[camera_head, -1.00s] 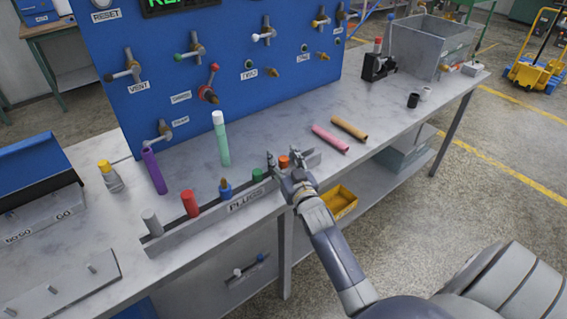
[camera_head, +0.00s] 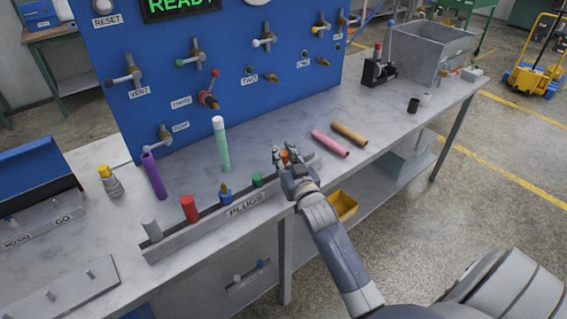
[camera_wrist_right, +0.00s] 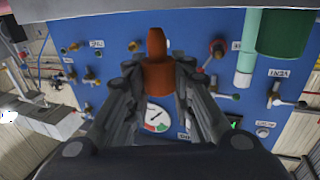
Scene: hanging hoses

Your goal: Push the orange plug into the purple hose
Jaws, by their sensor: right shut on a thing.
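My right gripper (camera_head: 284,160) is at the right end of the plug rack (camera_head: 190,233), shut on the orange plug (camera_head: 285,155). In the right wrist view the orange plug (camera_wrist_right: 158,75) sits between the two fingers (camera_wrist_right: 160,85), its narrower end toward the picture's top. The fingers partly cover it in the head view. The purple hose (camera_head: 154,175) is upright, slightly tilted, in front of the blue panel at the left, well apart from the gripper. My left gripper is not in view.
Green (camera_head: 257,180), blue (camera_head: 225,194), red (camera_head: 189,208) and grey (camera_head: 152,229) plugs stand along the rack. A mint hose (camera_head: 222,150) is upright between gripper and purple hose. Pink (camera_head: 330,143) and tan (camera_head: 349,133) hoses are to the right. A yellow-capped bottle (camera_head: 110,182) stands left.

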